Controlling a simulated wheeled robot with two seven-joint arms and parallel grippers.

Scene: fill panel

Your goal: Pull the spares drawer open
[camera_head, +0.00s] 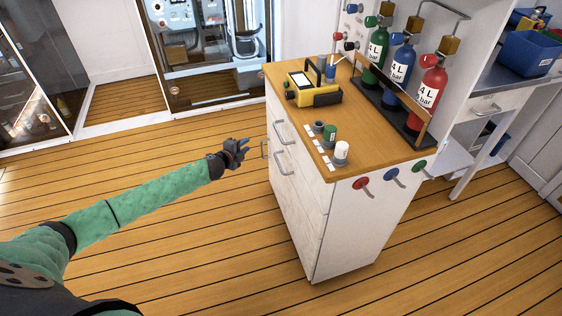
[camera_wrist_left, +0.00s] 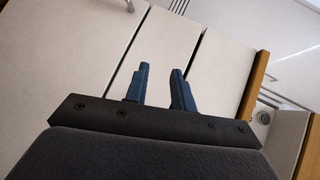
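The white cabinet (camera_head: 300,195) has drawer fronts with bar handles on its left face. An upper handle (camera_head: 280,132) and one below it (camera_head: 283,162) show in the head view. I see no label telling which drawer is the spares drawer; the fronts look closed. My left gripper (camera_head: 244,147) is just left of the handles, apart from them. In the left wrist view its two blue fingers (camera_wrist_left: 161,88) are apart with nothing between them, over the white drawer fronts (camera_wrist_left: 75,75). My right gripper is not in view.
The wooden top (camera_head: 290,82) carries a yellow device (camera_head: 313,92), small cylinders (camera_head: 330,135) and a rack of green, blue and red bottles (camera_head: 400,80). Colored knobs (camera_head: 391,174) stick out of the front-right face. The plank floor left of the cabinet is clear.

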